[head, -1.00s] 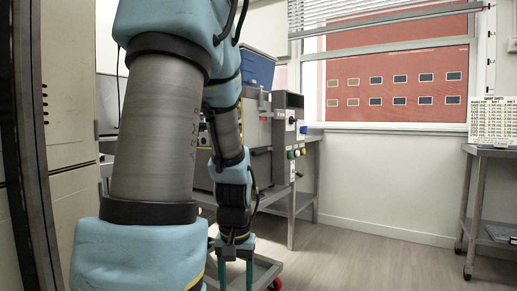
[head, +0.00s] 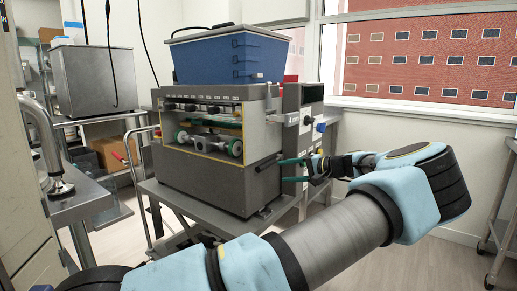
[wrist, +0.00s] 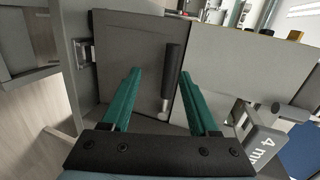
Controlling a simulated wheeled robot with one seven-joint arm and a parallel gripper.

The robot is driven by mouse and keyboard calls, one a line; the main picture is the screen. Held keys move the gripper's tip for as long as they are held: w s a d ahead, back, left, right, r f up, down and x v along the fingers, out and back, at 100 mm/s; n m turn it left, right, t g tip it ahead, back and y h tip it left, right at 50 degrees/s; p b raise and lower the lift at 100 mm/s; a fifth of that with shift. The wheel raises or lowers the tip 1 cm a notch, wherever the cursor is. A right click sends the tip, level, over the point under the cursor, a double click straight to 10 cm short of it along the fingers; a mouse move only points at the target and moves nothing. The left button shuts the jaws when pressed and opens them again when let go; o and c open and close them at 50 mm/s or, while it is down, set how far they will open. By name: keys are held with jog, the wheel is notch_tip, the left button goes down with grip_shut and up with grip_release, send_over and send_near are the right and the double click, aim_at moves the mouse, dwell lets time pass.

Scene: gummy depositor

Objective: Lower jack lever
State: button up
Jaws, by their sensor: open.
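The jack lever (wrist: 172,72) shows in the wrist view as a black cylindrical handle, near upright in the picture, with a bright metal end below it. It stands out from the grey side panel of the depositor. In the head view the lever (head: 266,162) is a small dark bar on the machine's right side. My gripper (wrist: 160,74) is open, with its two green fingers on either side of the lever in the wrist view. I see no contact, and how far the fingers reach past it is unclear. In the head view my gripper (head: 284,171) is beside that panel.
The depositor (head: 205,180) carries a blue hopper (head: 230,57) and stands on a metal cart. A control box (head: 303,120) with knobs is just behind my gripper. A steel table (head: 85,195) stands at left.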

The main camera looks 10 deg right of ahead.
aim_at(270, 164)
jog(key=d+r+t, duration=0.1)
jog(key=d+r, duration=0.1)
jog(key=d, duration=0.2)
jog(key=shift+m, duration=0.3)
jog(key=p+x, duration=0.2)
jog(key=x, duration=0.9)
jog(key=shift+r, duration=0.15)
grip_shut()
dwell(0.6)
